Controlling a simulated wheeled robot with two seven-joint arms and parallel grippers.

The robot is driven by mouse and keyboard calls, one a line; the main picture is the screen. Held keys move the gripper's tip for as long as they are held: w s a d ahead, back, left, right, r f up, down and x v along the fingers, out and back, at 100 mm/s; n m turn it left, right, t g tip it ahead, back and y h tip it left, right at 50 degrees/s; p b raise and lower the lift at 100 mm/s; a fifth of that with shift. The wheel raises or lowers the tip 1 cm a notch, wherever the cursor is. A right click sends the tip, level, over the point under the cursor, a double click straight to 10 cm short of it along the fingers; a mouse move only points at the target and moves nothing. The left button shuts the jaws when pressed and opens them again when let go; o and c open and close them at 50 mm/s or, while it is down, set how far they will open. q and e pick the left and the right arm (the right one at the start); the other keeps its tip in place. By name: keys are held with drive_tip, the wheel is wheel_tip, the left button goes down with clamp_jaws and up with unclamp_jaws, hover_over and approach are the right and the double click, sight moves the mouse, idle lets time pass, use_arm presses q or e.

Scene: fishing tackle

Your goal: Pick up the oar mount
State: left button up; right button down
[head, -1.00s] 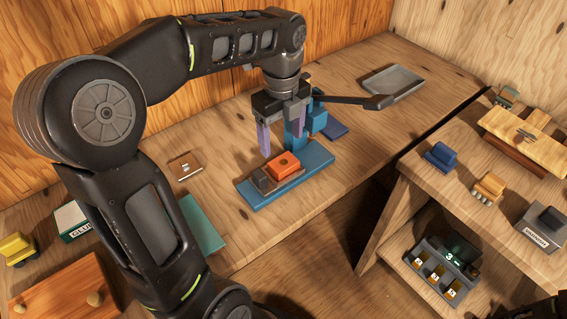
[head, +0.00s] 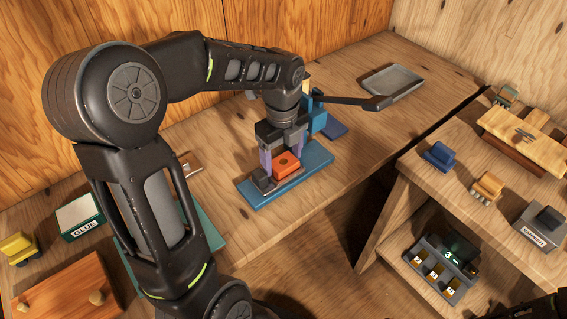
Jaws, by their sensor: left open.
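The likely oar mount is an orange block (head: 287,163) with a round hole in its top. It sits on a blue base plate (head: 300,185) on the workbench, beside a dark grey block (head: 264,180). My left gripper (head: 284,156) points down over the orange block, its fingers open on either side of it. I cannot tell whether the fingers touch the block. A blue upright with a long dark lever (head: 350,100) stands just behind the gripper, partly hidden by it. My right gripper is not in view.
A grey tray (head: 393,82) lies at the back right of the bench. A glue box (head: 80,217) and a yellow toy-like item (head: 18,247) are at the left. A lower shelf (head: 410,180) at the right holds several small items. The bench's right middle is clear.

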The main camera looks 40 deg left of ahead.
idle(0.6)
use_arm(q)
drive_tip(key=c, duration=1.4)
